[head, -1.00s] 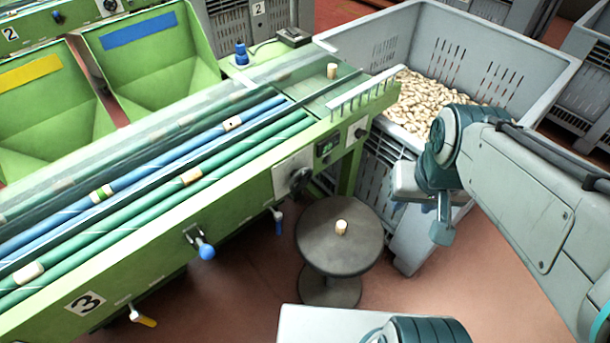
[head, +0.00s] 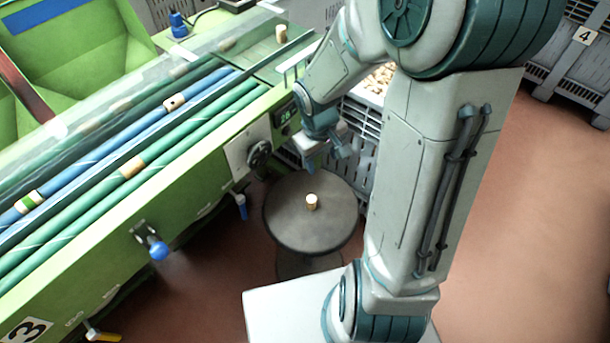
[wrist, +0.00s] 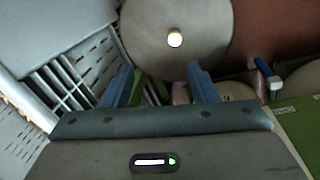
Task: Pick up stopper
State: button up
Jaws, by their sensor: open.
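A small pale cork stopper (head: 311,202) stands upright on a round dark stool (head: 285,225) in the head view. In the wrist view the stopper (wrist: 175,39) sits on the stool top (wrist: 205,15), beyond the fingertips and between their directions. My gripper (head: 325,160) is above the far side of the stool in the head view, apart from the stopper. The wrist view shows its two blue-grey fingers (wrist: 160,72) spread apart with nothing between them.
The green sorting machine (head: 200,185), with rollers carrying several corks, stands left of the stool. A blue-tipped lever (head: 158,248) juts from its front. A grey crate of corks (head: 378,82) is behind my arm. Floor at the right is clear.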

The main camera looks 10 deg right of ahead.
notch_tip(320, 180, down, 8)
jog(key=w+a+n+y+b, duration=0.1)
jog(key=w+b, duration=0.1)
jog(key=b, duration=0.2)
send_over(311, 198)
notch_tip(311, 198, down, 9)
jog(key=shift+s+d+r, duration=0.15)
jog(key=shift+r, duration=0.05)
jog(key=shift+f+b, duration=1.2)
jog(key=shift+f, duration=1.75)
jog(key=c, duration=1)
